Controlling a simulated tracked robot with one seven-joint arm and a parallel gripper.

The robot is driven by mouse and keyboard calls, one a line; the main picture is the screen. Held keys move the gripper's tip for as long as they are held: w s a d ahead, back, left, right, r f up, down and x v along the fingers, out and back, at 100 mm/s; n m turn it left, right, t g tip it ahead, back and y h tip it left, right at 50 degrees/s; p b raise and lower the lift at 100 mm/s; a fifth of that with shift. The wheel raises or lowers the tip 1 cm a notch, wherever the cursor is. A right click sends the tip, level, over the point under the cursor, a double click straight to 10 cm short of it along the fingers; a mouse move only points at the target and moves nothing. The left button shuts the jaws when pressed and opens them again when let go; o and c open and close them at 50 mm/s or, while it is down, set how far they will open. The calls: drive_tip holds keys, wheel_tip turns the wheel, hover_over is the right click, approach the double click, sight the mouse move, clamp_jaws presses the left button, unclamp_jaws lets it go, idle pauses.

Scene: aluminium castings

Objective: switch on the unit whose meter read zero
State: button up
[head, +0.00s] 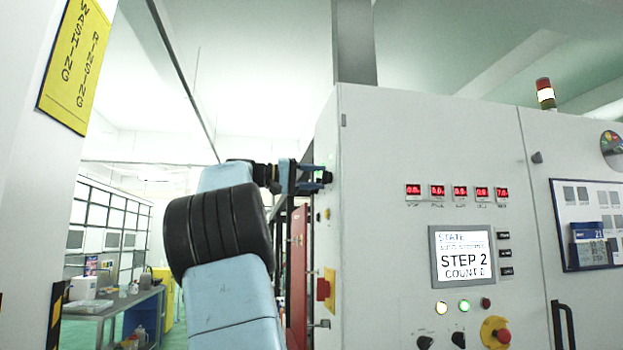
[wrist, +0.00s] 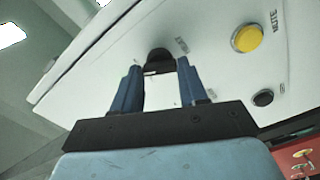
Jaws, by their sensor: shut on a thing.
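In the wrist view the two blue fingers of my gripper (wrist: 160,75) reach the pale cabinet face and close on a black knob (wrist: 159,56) between their tips. Small lettering stands around the knob, too blurred to read. In the head view my gripper (head: 323,177) is at the left side of the large white cabinet (head: 380,150); the knob is not clear there. A row of several red digital meters (head: 460,192) is on the cabinet front. The digits are too small to read surely. No unit is clearly tied to a meter.
Near the held knob are a yellow button (wrist: 246,38) and another black knob (wrist: 263,98). The cabinet front has a screen reading STEP 2 (head: 462,256), lit lamps (head: 464,306) and a red emergency button (head: 502,336). A bench (head: 115,310) stands far left.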

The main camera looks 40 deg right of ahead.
drive_tip(key=shift+d+f+m, duration=0.1)
drive_tip(key=shift+f+m, duration=0.1)
drive_tip(key=shift+m, duration=0.3)
drive_tip(key=o, duration=1.1)
drive_tip(key=shift+c, duration=0.2)
drive_tip(key=shift+r, duration=0.1)
drive_tip(key=shift+w, duration=0.1)
drive_tip(key=v, duration=1.3)
drive_tip(key=shift+a, duration=0.35)
drive_tip(key=shift+w, duration=0.15)
